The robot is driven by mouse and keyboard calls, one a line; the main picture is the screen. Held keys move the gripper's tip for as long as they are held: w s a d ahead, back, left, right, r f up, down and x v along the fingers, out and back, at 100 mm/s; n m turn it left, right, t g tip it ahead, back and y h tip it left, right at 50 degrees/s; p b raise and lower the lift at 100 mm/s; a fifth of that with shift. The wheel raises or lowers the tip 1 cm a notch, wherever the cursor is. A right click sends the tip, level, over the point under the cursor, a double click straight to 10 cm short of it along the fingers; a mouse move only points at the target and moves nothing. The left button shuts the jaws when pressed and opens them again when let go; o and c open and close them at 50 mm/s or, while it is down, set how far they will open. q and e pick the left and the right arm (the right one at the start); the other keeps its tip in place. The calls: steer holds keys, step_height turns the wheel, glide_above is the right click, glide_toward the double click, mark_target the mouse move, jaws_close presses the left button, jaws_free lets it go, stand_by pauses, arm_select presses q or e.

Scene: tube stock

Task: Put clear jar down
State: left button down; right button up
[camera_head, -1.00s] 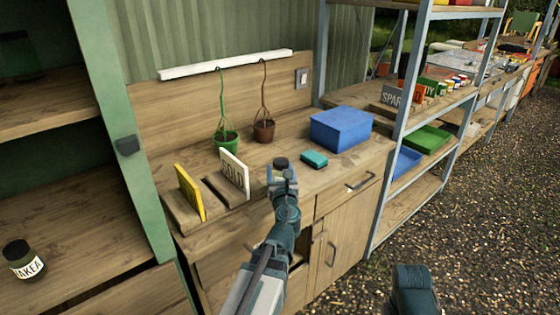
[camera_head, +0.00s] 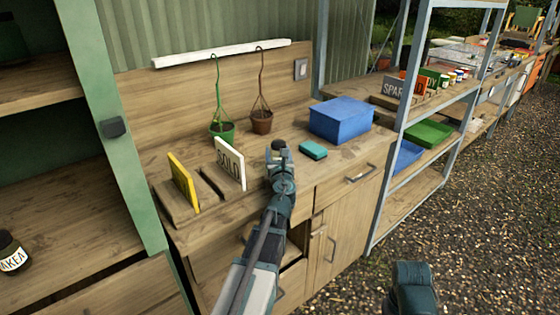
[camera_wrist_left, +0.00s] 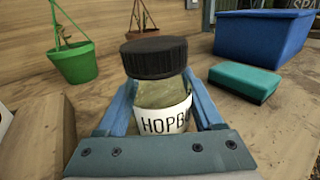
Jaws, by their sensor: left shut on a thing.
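My left gripper (camera_head: 280,158) is shut on the clear jar (camera_wrist_left: 160,92). In the left wrist view the jar is upright between the blue fingers, with a black ribbed lid, pale greenish contents and a white label reading "HOPB", the rest hidden. In the head view only its dark lid (camera_head: 277,146) shows clearly past the gripper. The jar is over the front part of the wooden bench (camera_head: 290,133). I cannot tell whether its base touches the wood. Part of my right arm shows at the bottom right; its gripper is not in view.
A teal block (camera_head: 313,150) and a blue box (camera_head: 341,120) are right of the jar. A white SOLD sign (camera_head: 230,163) and yellow board (camera_head: 184,182) stand to its left. Green (camera_head: 221,131) and brown (camera_head: 262,122) hanging pots are behind. Another jar (camera_head: 12,254) stands on the left shelf.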

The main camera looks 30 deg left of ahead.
arm_select(q)
steer(key=shift+f, duration=0.45)
steer(key=shift+r, duration=0.15)
arm_select(e)
steer(key=shift+f, duration=0.3)
arm_select(q)
steer(key=shift+f, duration=0.2)
steer(key=shift+c, duration=1.5)
jaws_free()
arm_select(e)
steer(key=shift+f, duration=0.15)
arm_select(q)
steer(key=shift+r, duration=0.15)
